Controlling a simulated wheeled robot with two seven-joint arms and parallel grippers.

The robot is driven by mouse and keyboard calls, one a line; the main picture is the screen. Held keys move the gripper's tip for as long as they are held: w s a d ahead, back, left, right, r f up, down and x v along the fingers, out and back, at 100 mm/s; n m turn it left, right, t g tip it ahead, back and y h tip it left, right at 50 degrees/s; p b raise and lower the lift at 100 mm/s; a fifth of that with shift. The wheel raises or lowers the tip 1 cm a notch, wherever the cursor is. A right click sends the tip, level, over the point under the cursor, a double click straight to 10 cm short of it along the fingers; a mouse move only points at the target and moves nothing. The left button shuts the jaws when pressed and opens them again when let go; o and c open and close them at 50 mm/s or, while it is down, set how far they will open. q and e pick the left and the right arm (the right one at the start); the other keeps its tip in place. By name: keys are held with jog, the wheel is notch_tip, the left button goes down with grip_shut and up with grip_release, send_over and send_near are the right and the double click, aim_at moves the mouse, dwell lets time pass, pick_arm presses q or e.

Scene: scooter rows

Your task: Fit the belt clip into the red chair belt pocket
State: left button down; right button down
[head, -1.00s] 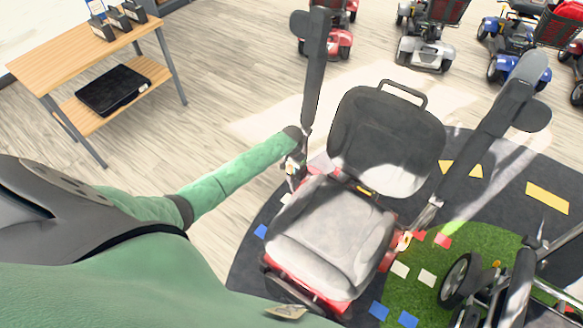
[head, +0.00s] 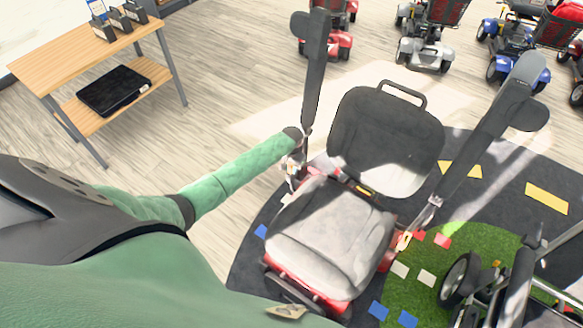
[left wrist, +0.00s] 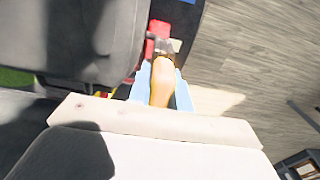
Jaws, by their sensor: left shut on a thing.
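The red chair (head: 330,235) has a grey seat, a dark backrest and a red base. My left gripper (head: 290,172) is low beside the seat's left edge in the head view. In the left wrist view its pale blue fingers (left wrist: 161,98) are shut on the orange belt clip (left wrist: 163,80). The clip's grey metal end (left wrist: 166,45) points at the red belt pocket (left wrist: 158,30) and lies close against or over it. I cannot tell whether it is inside. In the head view the clip is too small to make out. My right gripper is not in view.
Two raised dark armrests (head: 316,70) flank the backrest (head: 385,140). A wooden table (head: 75,48) stands at the upper left, with a black case (head: 112,90) on its lower shelf. A wheeled frame (head: 510,285) is at the lower right. Several scooters (head: 425,45) stand at the back.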

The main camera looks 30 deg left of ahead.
pick_arm(q)
jog(key=c, duration=1.5)
grip_release()
jog(key=shift+s+d+f, duration=0.15)
jog(key=shift+s+f, duration=0.35)
jog(key=shift+f, duration=0.25)
jog(key=shift+o, duration=0.7)
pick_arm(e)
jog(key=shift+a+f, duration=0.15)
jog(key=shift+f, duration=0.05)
pick_arm(q)
jog(key=shift+o, duration=0.8)
jog(key=shift+r, duration=0.2)
jog(key=shift+w+r+b, duration=0.2)
jog(key=shift+w+r, duration=0.05)
jog(key=shift+r, duration=0.3)
jog(key=shift+w+r+b, duration=0.2)
jog(key=shift+r, duration=0.3)
notch_tip(320, 180, up, 6)
jog(key=shift+f+b, duration=0.1)
jog(key=shift+b, duration=0.35)
jog(key=shift+r, duration=0.4)
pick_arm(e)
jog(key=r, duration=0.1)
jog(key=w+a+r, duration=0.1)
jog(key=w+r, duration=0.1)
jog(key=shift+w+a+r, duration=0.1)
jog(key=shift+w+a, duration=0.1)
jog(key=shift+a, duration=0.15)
